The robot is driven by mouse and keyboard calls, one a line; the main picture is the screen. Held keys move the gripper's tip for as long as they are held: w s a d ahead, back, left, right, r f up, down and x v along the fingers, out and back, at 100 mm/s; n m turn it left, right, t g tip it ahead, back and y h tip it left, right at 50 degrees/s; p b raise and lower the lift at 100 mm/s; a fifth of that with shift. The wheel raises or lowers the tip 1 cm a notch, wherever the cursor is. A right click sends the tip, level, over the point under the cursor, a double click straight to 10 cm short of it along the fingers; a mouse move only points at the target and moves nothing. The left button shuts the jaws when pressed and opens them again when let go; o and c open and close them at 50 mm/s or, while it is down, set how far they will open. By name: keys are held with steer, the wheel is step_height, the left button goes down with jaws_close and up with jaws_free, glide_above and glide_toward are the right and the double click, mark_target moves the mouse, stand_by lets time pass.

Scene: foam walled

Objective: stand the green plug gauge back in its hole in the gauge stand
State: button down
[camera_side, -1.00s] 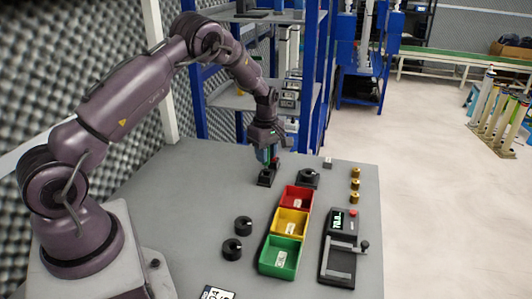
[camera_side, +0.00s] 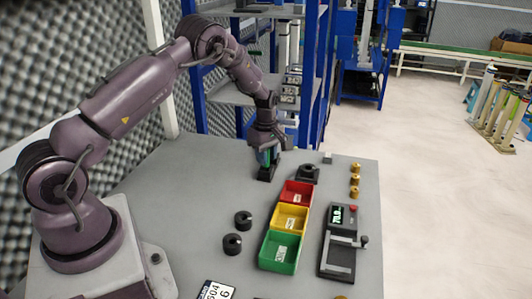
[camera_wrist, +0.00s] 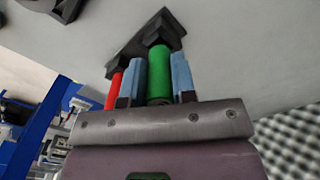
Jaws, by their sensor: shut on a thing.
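The green plug gauge (camera_wrist: 160,72) is upright between the two blue fingers of my gripper (camera_wrist: 159,88) in the wrist view. My gripper (camera_side: 268,160) is shut on it, directly above the black gauge stand (camera_side: 266,173) in the side view. In the wrist view the gauge's far end meets a raised black block of the stand (camera_wrist: 125,58). How deep it sits in the hole is hidden. A red plug (camera_wrist: 115,87) stands in the same stand, close beside one finger.
Two black rings (camera_side: 232,244) lie left of the bins. A gauge with a display (camera_side: 340,243) and brass cylinders (camera_side: 355,180) are at right.

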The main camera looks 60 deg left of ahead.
steer(key=shift+f, duration=0.65)
steer(key=c, duration=0.8)
jaws_free()
steer(key=shift+c, duration=0.2)
step_height(320, 180, up, 13)
steer(key=shift+r, duration=0.1)
